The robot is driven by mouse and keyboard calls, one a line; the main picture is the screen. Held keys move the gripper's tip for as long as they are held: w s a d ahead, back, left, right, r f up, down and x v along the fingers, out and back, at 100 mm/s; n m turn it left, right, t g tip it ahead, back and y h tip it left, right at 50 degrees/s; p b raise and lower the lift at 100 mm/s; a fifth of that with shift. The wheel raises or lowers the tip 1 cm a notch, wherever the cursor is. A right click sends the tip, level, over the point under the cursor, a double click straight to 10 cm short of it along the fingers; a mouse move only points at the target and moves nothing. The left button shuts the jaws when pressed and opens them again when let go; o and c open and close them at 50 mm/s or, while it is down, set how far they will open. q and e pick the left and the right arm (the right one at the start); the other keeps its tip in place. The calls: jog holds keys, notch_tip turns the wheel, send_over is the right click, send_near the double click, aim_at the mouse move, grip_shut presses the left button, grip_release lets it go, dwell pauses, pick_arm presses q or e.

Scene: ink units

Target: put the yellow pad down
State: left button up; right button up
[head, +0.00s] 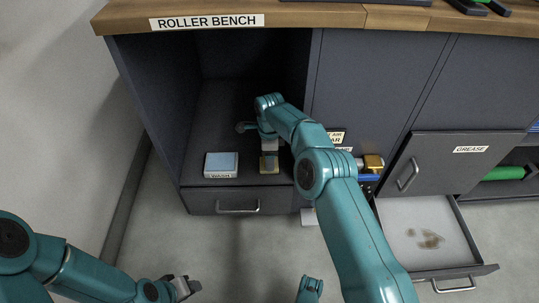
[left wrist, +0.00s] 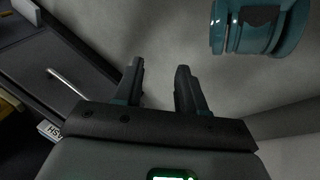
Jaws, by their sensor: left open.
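The yellow pad (head: 269,167) is a small yellowish block near the front edge of the open compartment floor. My right gripper (head: 269,154) reaches into the compartment, pointing down right at the pad. Its fingers are small and partly hidden by my arm, so whether they grip the pad cannot be told. My left gripper (head: 187,287) is low at the left, outside the compartment and away from the pad. In the left wrist view its two dark fingers (left wrist: 160,85) stand apart with nothing between them.
A white block labelled WASH with a blue top (head: 221,165) sits left of the pad. The roller bench top (head: 330,14) overhangs the compartment. A closed drawer (head: 238,202) lies below. At right an open drawer (head: 428,236) holds brown stains. Grey floor is free at front left.

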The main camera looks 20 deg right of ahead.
jog(key=shift+r, duration=0.15)
pick_arm(q)
jog(key=s+r+g+p, duration=0.1)
jog(key=s+r+p, duration=0.3)
jog(key=r+p, duration=0.2)
jog(key=shift+s+d+g, duration=0.15)
jog(key=shift+d+g, duration=0.25)
jog(key=shift+d, duration=0.05)
pick_arm(e)
notch_tip(320, 180, up, 12)
jog(key=shift+r, duration=0.1)
pick_arm(q)
jog(key=shift+r, duration=0.1)
